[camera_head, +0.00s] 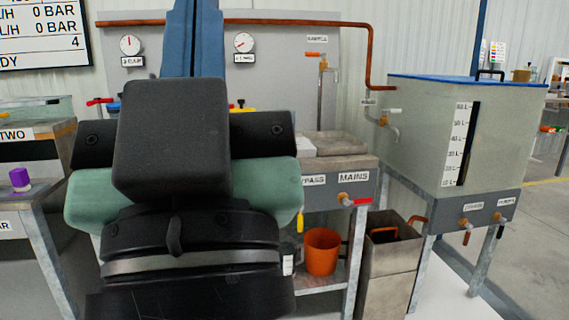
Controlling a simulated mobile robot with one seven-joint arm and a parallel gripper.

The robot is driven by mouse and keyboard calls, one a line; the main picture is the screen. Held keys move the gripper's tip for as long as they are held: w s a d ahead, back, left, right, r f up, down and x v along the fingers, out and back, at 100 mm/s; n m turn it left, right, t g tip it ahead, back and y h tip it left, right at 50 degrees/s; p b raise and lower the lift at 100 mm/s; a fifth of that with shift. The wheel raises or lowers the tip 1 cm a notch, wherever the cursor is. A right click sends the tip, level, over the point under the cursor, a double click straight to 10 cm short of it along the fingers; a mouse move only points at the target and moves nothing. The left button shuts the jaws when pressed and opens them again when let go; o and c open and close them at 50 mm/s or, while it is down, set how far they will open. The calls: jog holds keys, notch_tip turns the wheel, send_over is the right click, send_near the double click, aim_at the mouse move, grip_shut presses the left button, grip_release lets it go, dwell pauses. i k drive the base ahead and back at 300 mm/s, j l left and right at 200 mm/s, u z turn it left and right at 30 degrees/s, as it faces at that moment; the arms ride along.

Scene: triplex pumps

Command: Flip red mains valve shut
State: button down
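The red mains valve (361,201) is on the front panel of the pump bench, just under the MAINS label (353,177). It has a brass body, and its red lever points to the right, about level. The lever is small here, and I cannot tell the valve's inner state. My gripper cannot be made out. Large dark and teal parts of my own body fill the left middle of the view and hide much of the bench.
An orange bucket (322,251) stands on the shelf below the valve, near a yellow lever (300,222). A metal bin (390,262) stands to the right. A large tank (462,130) with more valves is further right. Open floor (535,255) lies at the far right.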

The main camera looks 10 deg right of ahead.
aim_at(362, 201)
jog(key=i+l, duration=0.55)
jog(key=i, duration=0.15)
jog(key=i+l, duration=0.55)
jog(key=i, duration=0.2)
jog(key=k+l+z, duration=0.05)
